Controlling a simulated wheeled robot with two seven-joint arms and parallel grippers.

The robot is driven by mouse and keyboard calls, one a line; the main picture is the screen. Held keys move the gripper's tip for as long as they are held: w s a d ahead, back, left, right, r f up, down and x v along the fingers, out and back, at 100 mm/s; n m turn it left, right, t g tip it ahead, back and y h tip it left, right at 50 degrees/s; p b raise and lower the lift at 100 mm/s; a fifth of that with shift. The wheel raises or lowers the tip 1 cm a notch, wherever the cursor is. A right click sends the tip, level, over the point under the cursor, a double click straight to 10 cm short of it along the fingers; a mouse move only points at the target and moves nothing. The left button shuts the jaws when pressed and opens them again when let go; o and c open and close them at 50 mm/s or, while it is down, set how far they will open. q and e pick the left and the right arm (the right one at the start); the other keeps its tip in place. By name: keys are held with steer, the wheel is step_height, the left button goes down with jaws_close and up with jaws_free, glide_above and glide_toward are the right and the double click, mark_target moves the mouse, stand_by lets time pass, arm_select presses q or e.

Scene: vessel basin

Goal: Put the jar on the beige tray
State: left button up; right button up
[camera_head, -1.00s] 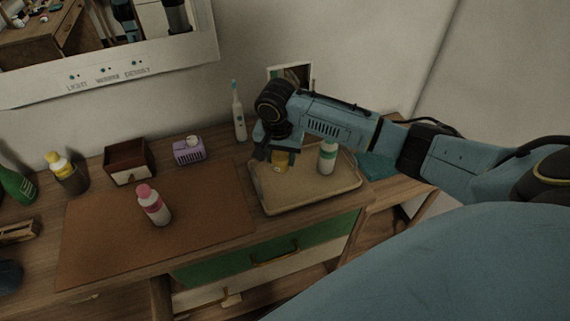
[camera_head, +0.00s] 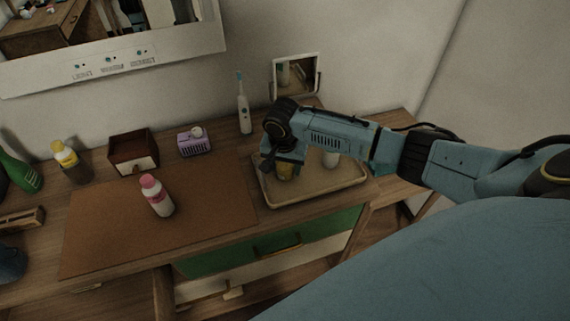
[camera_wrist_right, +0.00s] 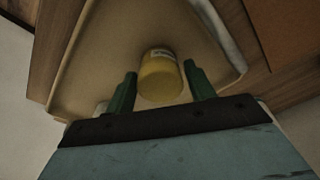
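The jar (camera_head: 286,172) is small and yellow and appears to stand on the beige tray (camera_head: 300,202), in its left part. In the right wrist view the jar (camera_wrist_right: 160,76) shows a pale label and lies between and just beyond the two green fingers of my right gripper (camera_wrist_right: 161,72). The fingers are apart, with a gap on each side of the jar. In the head view my right gripper (camera_head: 280,160) is right above the jar and hides part of it. The tray (camera_wrist_right: 88,75) fills much of the wrist view. My left gripper is out of view.
A pink-capped bottle (camera_head: 156,195) stands on the brown mat (camera_head: 110,232). A toothbrush (camera_head: 244,112), a purple box (camera_head: 194,143) and a framed mirror (camera_head: 296,76) are along the back.

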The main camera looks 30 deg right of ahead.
mark_target(283, 168)
steer(key=shift+o, duration=1)
steer(key=shift+r, duration=0.2)
step_height(283, 168, up, 12)
steer(key=s+a+p, duration=0.1)
